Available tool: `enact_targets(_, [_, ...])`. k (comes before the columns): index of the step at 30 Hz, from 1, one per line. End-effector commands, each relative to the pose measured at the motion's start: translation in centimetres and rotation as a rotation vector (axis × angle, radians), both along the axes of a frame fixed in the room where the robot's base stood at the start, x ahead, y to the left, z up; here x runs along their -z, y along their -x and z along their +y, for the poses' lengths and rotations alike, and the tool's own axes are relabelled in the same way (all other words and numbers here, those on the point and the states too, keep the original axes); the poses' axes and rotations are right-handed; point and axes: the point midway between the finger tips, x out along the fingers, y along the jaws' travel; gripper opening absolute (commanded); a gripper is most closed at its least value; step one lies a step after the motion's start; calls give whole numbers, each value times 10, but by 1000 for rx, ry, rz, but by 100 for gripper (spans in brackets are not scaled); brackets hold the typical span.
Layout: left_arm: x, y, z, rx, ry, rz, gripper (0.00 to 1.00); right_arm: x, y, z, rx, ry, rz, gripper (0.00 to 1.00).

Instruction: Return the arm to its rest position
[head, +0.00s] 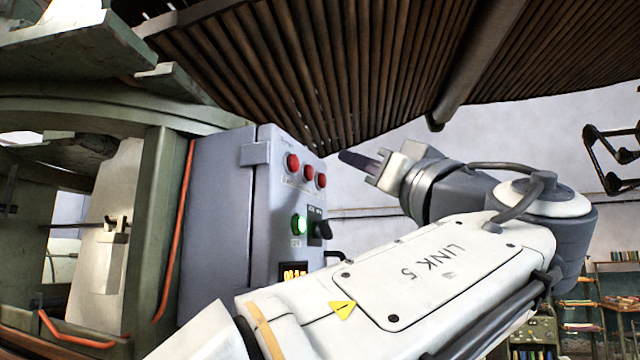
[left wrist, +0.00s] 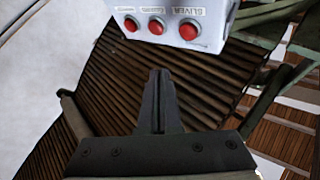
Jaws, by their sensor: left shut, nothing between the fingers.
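My left arm, a white link marked "LINK 5", crosses the head view from the bottom to the right. My left gripper (head: 358,160) points left, its dark fingers shut and empty, just right of the grey control box (head: 222,220). In the left wrist view, the shut fingers (left wrist: 160,78) show at the middle, below the red buttons (left wrist: 157,26) of the box. In the head view the same red buttons (head: 307,173) sit near the top of the box. A gap to the box cannot be judged exactly. My right gripper is not in view.
A green lit button (head: 299,224), a black knob (head: 320,229) and an orange display (head: 294,272) are on the box. A green machine frame (head: 158,220) stands left. A slatted brown panel (head: 300,65) hangs overhead. Shelves (head: 615,290) stand far right.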

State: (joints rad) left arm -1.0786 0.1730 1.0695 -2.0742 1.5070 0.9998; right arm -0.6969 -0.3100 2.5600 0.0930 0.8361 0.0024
Motion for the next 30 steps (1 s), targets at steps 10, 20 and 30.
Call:
enact_targets(10, [2,-1,0,1,-3,8,0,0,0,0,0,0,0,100])
enact_targets(20, [154,-65,-2,91,-188,584,0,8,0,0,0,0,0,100])
enact_targets(30, [408,-26,31,306,-266,1378,0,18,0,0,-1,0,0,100])
